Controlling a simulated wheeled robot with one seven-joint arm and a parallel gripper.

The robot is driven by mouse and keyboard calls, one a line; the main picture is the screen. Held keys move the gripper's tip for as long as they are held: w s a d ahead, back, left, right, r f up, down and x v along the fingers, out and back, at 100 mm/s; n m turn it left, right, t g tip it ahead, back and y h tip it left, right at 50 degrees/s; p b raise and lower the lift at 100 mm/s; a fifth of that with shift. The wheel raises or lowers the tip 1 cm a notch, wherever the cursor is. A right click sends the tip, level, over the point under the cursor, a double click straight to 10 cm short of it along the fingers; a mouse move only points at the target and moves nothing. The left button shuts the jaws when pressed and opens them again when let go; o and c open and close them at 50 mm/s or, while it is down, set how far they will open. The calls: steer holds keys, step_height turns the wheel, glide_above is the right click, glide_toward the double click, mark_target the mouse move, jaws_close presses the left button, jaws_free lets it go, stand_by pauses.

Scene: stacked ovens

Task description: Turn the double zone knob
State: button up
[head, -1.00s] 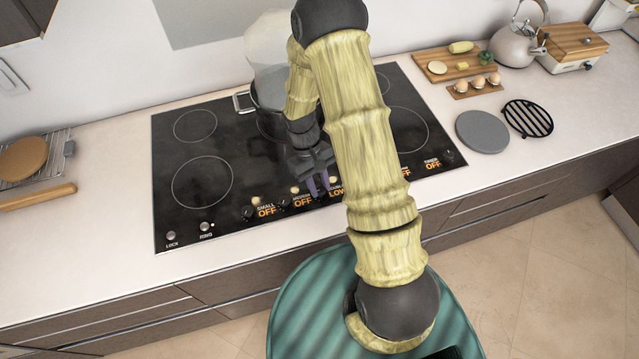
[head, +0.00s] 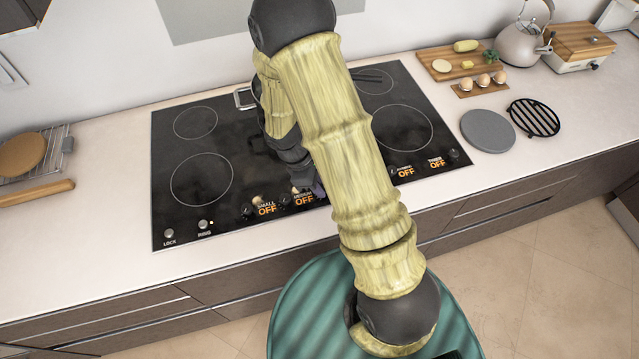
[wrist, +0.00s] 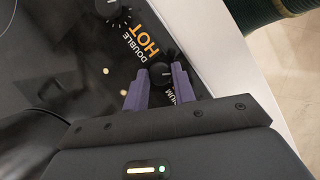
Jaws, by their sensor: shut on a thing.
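In the head view, a bit of a purple finger of my gripper (head: 318,189) shows at the front of the black cooktop (head: 200,180). My arm hides the double zone knob and its display there.
Other knobs sit along the cooktop's front edge, with a SMALL knob (head: 248,211) and a TIMER knob (head: 453,153). A grey round plate (head: 487,130) lies on the counter.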

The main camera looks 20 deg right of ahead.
steer(key=shift+w+n, duration=0.1)
steer(key=shift+n, duration=0.3)
steer(key=o, duration=1)
steer(key=b+v, duration=0.1)
steer(key=v, duration=1.6)
steer(key=shift+a+r, duration=0.2)
steer(key=shift+a, duration=0.05)
